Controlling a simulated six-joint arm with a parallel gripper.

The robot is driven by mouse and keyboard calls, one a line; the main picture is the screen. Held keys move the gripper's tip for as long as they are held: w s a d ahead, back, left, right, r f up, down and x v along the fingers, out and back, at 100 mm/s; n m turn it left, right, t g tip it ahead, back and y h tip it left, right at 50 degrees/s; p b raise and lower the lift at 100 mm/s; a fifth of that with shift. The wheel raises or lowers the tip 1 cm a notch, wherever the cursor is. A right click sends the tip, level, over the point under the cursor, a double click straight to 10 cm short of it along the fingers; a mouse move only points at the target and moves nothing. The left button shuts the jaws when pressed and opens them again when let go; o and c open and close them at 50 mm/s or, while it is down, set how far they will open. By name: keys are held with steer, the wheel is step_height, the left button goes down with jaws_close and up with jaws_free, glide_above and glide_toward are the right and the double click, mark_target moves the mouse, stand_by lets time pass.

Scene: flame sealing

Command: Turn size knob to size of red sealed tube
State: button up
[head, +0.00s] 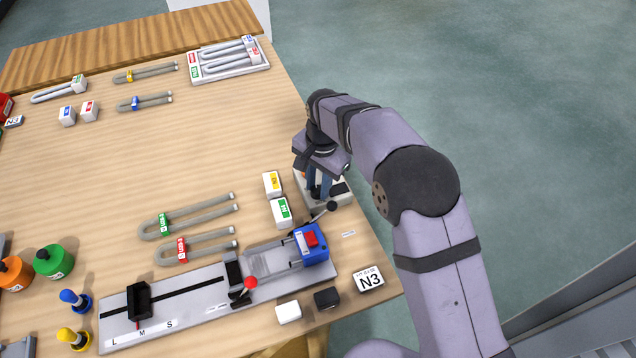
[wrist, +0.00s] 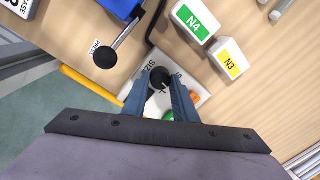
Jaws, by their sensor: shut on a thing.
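The black round size knob (wrist: 160,77) sits on a pale control box (wrist: 136,93) with "SIZE" lettering. My gripper (wrist: 161,82) is shut on the knob, one blue finger on each side. In the head view my gripper (head: 320,190) points down at the box (head: 343,201) by the table's right edge and hides the knob there. The knob's setting cannot be read clearly. A U-shaped tube with a red label (head: 181,250) lies left of the middle, beside a green-labelled tube (head: 164,225).
A sliding fixture (head: 190,311) marked L, M, S lies at the front, with a red-topped lever (head: 249,284) and a blue block (head: 318,250).

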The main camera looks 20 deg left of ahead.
mark_target(319, 190)
stand_by(0.4)
steer(key=o, duration=1)
steer(key=shift+o, duration=0.2)
steer(key=shift+r, duration=0.15)
steer(key=shift+d+r+b, duration=0.2)
steer(key=shift+r+b, duration=0.75)
steer(key=shift+r, duration=2.65)
